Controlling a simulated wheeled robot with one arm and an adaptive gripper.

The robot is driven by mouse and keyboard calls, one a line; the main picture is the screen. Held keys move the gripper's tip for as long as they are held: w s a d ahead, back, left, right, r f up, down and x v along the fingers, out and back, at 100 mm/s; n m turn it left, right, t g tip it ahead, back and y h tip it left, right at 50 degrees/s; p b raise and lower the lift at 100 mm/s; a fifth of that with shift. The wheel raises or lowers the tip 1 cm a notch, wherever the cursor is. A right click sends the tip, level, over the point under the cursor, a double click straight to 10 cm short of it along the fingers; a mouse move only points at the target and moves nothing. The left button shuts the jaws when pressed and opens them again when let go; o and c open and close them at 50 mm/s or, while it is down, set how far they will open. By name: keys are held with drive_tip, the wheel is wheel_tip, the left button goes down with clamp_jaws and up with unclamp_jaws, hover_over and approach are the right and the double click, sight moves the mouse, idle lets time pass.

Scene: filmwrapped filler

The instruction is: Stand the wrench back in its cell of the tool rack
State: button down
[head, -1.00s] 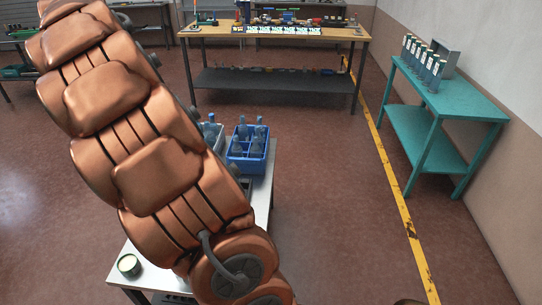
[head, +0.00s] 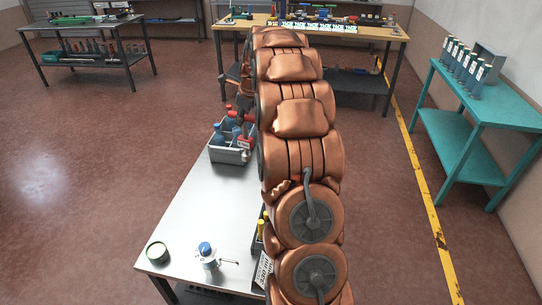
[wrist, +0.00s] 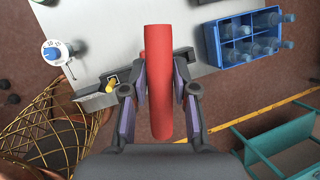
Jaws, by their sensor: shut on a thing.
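In the wrist view my gripper (wrist: 160,105) is shut on a long red piece (wrist: 158,65), which I take to be the wrench's handle. Its far end points away from the camera, so the rest of its shape is hidden. A grey rack-like holder (wrist: 92,103) with a yellow-handled thing (wrist: 111,85) in it lies just left of the fingers; its other cells are hidden by the gripper. In the head view my arm covers most of that holder, leaving the yellow handle (head: 261,226) and a white label showing. My gripper is hidden there.
A blue bottle crate (wrist: 212,45) is right of the wrench. A wire basket (wrist: 50,130) is lower left.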

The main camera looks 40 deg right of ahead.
drive_tip(key=s+d+f+n, duration=0.1)
drive_tip(key=d+f, duration=0.2)
drive_tip(key=f, duration=0.3)
drive_tip(key=s+d+f+n+b, duration=0.1)
drive_tip(key=d+f, duration=0.2)
drive_tip(key=f, duration=0.3)
drive_tip(key=s+d+f+y, duration=0.1)
drive_tip(key=d+f, duration=0.2)
drive_tip(key=f, duration=0.3)
drive_tip(key=shift+d+f+n, duration=0.2)
drive_tip(key=shift+f+n, duration=0.2)
drive_tip(key=shift+s, duration=0.2)
drive_tip(key=shift+f+b, duration=0.8)
drive_tip(key=shift+f, duration=2.1)
drive_tip(key=shift+p, duration=0.7)
